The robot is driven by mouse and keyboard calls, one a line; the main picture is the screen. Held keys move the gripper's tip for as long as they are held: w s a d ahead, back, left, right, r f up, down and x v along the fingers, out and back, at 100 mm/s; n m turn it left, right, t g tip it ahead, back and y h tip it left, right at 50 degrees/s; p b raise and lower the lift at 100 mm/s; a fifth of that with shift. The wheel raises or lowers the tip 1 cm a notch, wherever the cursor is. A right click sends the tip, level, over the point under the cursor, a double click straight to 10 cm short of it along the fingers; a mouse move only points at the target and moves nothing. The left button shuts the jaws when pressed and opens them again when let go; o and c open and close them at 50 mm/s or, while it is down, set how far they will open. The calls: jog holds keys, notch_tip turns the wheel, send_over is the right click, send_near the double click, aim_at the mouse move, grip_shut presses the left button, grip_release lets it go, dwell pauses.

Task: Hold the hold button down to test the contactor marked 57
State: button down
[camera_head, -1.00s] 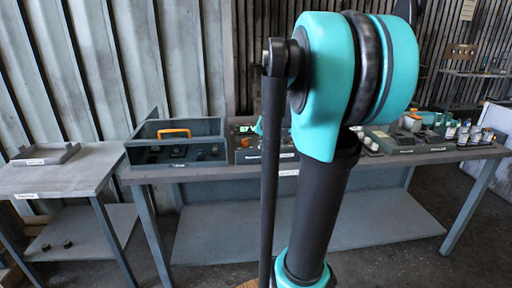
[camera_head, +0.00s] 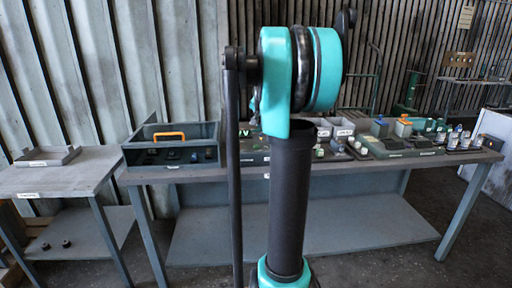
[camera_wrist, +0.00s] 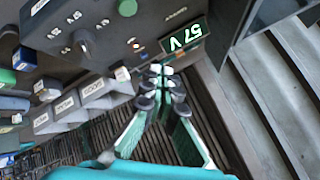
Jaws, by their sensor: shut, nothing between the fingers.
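In the wrist view a dark panel (camera_wrist: 75,25) fills the upper left, seen tilted and upside down. Its green lit display (camera_wrist: 184,35) reads 57 V. A small orange-lit round part (camera_wrist: 134,42) sits left of the display. My gripper (camera_wrist: 164,75) is shut and empty, its fingertips just below the display in the picture; I cannot tell whether they touch the panel. Several grey blocks with white labels (camera_wrist: 82,97) stand at the left; their labels are too blurred to read. I cannot make out which part is the hold button. In the head view my arm hides my gripper.
The head view shows a long grey bench (camera_head: 390,165) against a ribbed wall. An open box with an orange handle (camera_head: 170,136) stands at its left. Several small devices (camera_head: 400,140) crowd its right half. A side table (camera_head: 55,178) holds a shallow tray (camera_head: 47,156).

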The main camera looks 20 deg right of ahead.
aim_at(257, 146)
jog(key=shift+f, duration=4.15)
jog(key=shift+f, duration=0.1)
jog(key=shift+f, duration=0.3)
jog(key=shift+f, duration=0.4)
jog(key=shift+r, duration=0.1)
dwell(0.7)
jog(key=shift+r, duration=0.75)
jog(key=shift+r, duration=2.5)
